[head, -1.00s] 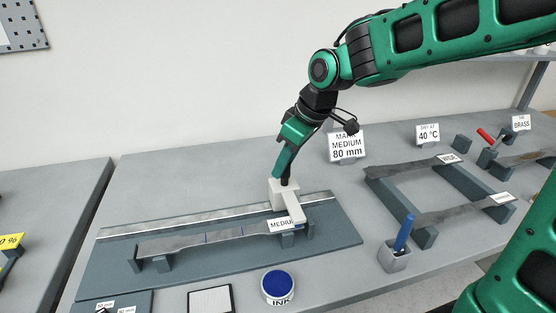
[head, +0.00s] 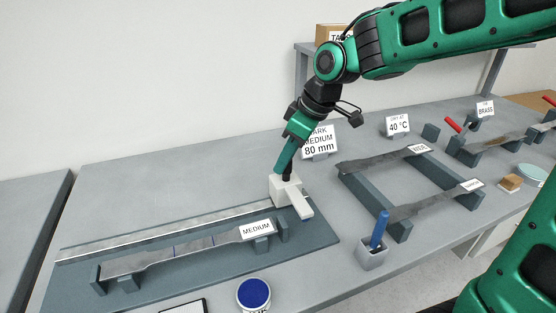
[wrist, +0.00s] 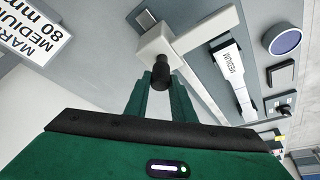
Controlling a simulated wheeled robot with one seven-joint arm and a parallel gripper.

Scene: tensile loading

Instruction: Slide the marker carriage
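The white marker carriage (head: 284,189) sits at the right end of the metal rail (head: 180,231) on a dark base plate (head: 318,238). Its flat arm reaches toward the front, beyond the right end of the specimen. My gripper (head: 284,176) is above the carriage, with its fingers closed around the carriage's black knob (wrist: 161,76). The carriage also shows in the wrist view (wrist: 190,38). The grey specimen labelled MEDIUM (head: 193,247) lies on supports beside the rail, with blue lines across its narrow part. The carriage's underside is hidden.
A blue ink pot (head: 254,293) stands in front of the plate. A holder with a blue-handled tool (head: 374,250) is to the right. The sign "MARK MEDIUM 80 mm" (head: 319,141) stands behind the carriage. A drying rack (head: 372,205) with two specimens is farther right.

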